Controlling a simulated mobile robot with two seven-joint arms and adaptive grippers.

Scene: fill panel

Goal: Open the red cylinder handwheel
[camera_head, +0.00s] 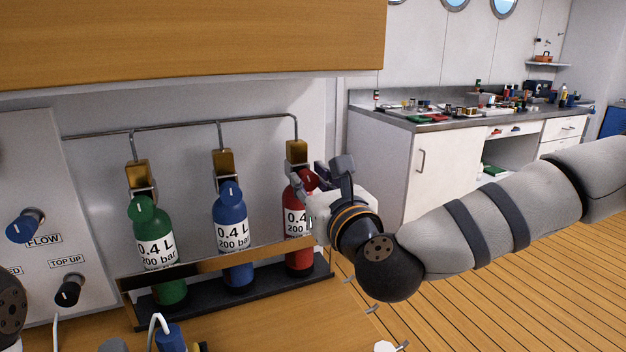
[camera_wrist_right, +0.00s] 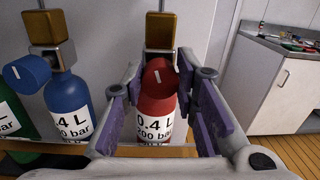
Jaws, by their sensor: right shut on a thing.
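The red cylinder (camera_head: 298,258) stands upright at the right end of a row of three. It also shows in the right wrist view (camera_wrist_right: 155,108). Its round red handwheel (camera_wrist_right: 158,77), with a white mark, faces the right wrist camera. My right gripper (camera_head: 310,181) is at the cylinder's top, with its fingers on both sides of the handwheel, shut on it. The gripper and wrist hide part of the cylinder's right side in the head view. My left gripper is not in view.
A blue cylinder (camera_head: 231,207) and a green cylinder (camera_head: 171,292) stand to the left, behind a rack bar (camera_head: 210,262). A metal pipe (camera_head: 180,127) runs above them. A wooden cabinet (camera_head: 190,40) overhangs the row. A panel with knobs is at left. Open floor lies at right.

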